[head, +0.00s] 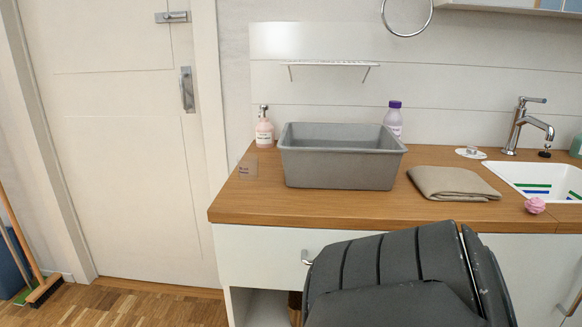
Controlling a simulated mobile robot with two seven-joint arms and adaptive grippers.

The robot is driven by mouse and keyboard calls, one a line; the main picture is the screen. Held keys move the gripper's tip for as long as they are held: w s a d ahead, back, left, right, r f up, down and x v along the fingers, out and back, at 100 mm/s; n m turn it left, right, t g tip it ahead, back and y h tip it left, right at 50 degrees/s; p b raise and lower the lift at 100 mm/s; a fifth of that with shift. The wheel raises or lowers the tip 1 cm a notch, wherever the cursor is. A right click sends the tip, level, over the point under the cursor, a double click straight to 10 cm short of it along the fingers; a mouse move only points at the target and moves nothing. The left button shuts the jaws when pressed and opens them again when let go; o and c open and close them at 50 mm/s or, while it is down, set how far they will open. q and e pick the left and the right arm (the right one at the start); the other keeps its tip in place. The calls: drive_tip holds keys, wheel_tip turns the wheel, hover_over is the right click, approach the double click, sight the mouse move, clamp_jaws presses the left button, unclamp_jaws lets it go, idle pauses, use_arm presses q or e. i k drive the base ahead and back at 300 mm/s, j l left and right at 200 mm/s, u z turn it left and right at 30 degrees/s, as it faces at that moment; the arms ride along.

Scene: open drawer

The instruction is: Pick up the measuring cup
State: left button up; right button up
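I cannot make out a measuring cup with certainty in the head view. A small clear item (248,170) with a dark mark lies at the left end of the wooden counter (245,205); I cannot tell what it is. A grey bin (335,170) stands on the counter, and its inside floor is hidden by its front wall. Below the counter is a white drawer front (265,258) with a metal handle (308,257); it looks shut. Neither of my grippers is in view.
A pink soap bottle (265,133) and a purple-capped bottle (393,120) stand by the bin. A folded cloth (453,183), a pink ball-like item (535,205) and a sink (545,178) are to the right. A large dark shape, likely my arm, covers the lower cabinet.

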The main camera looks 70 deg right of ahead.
sight(247, 164)
drive_tip(key=z, duration=1.9)
